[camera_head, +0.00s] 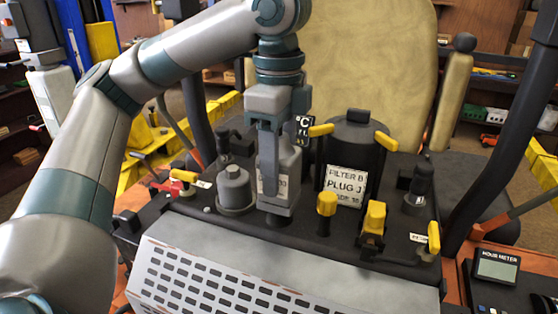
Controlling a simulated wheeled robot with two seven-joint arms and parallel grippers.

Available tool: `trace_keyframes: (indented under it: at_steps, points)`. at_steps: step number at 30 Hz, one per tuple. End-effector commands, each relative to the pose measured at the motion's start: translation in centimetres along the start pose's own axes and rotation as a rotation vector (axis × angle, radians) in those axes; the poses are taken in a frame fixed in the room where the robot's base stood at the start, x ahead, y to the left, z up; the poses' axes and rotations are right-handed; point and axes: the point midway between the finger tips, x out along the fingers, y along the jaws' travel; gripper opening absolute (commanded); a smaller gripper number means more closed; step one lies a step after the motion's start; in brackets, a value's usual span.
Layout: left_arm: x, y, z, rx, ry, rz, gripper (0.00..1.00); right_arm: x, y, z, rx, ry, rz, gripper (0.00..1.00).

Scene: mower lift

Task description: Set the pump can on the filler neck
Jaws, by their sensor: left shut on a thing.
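My left gripper (270,150) comes down from above, shut on the pump can (291,167). The can is a grey, upright bottle with a pale label, partly hidden behind a finger. Its narrow lower end is directly above a short dark stub, which looks like the filler neck (278,221), on the black deck of the machine. I cannot tell whether the can touches the neck or hangs just above it. My right gripper is not in view.
Close to the can stand a grey capped canister (234,188) at left and a black filter housing (360,135) with a label at right. Yellow-topped levers (327,203) stand in front right. A perforated grey cover (220,277) is nearer, and a tan seat (350,60) is behind.

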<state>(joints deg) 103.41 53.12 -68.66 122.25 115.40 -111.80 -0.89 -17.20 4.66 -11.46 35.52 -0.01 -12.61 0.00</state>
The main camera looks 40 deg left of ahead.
Motion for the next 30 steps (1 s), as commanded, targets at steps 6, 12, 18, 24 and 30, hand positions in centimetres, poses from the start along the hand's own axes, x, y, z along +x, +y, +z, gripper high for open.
trace_keyframes:
  at_steps: [6, 12, 18, 24, 30]
  points:
    - [-0.08, -0.01, -0.01, -0.001, 0.002, -0.002, 0.0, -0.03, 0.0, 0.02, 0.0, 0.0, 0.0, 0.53]
    - [-0.08, -0.01, -0.01, -0.001, 0.002, -0.001, 0.0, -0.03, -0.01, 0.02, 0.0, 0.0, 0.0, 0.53]
    - [-0.12, -0.01, 0.0, -0.001, 0.002, -0.001, 0.0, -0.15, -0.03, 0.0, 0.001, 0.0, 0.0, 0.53]
    - [-0.13, 0.03, 0.01, 0.0, 0.002, 0.0, 0.0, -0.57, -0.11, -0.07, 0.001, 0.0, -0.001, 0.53]
    - [-0.07, 0.07, 0.03, 0.0, 0.002, 0.0, 0.0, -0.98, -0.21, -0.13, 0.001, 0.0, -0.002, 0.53]
